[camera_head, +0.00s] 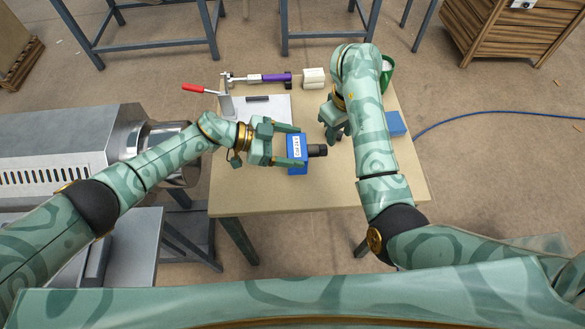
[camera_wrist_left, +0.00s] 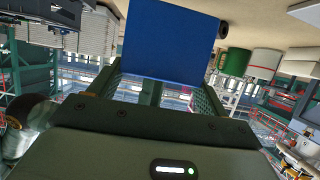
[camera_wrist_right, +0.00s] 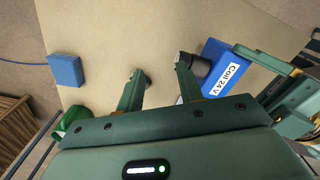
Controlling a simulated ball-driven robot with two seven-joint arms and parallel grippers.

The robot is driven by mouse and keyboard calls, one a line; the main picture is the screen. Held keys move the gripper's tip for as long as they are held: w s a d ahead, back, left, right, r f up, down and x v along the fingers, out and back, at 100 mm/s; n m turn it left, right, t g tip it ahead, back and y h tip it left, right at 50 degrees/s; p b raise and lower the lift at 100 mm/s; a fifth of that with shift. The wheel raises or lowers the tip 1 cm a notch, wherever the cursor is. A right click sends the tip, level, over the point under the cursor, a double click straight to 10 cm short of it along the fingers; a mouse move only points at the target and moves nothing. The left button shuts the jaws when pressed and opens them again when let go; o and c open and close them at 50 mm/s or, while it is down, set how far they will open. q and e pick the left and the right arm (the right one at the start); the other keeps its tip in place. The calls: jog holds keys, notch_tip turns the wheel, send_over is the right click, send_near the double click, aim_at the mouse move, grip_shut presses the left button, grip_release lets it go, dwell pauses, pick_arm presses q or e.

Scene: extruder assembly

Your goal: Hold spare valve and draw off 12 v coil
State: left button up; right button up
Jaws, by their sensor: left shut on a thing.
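A blue coil block (camera_head: 297,166) with a white label reading "Coil 24 V" is between the fingers of my left gripper (camera_head: 288,145), which is shut on it. The blue block also fills the upper middle of the left wrist view (camera_wrist_left: 172,48), and its label shows in the right wrist view (camera_wrist_right: 228,78). A black cylindrical end (camera_head: 317,150) sticks out of the coil's right side. My right gripper (camera_head: 334,127) is open and empty, its fingers apart in the right wrist view (camera_wrist_right: 160,72). The black end shows close beside one right fingertip; contact cannot be told. No 12 V label is readable.
A second blue block (camera_head: 395,124) lies at the table's right side, near a green container (camera_head: 386,72). At the back are a white plate (camera_head: 262,107) with a red-handled clamp (camera_head: 195,88), a purple-and-white tool (camera_head: 262,78) and a white block (camera_head: 313,78). The table's front (camera_head: 300,195) is clear.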

pick_arm(q)
jog(key=shift+w+r, duration=0.15)
jog(key=shift+w, duration=0.1)
jog(key=shift+f, duration=2.3)
jog(key=shift+f, duration=0.15)
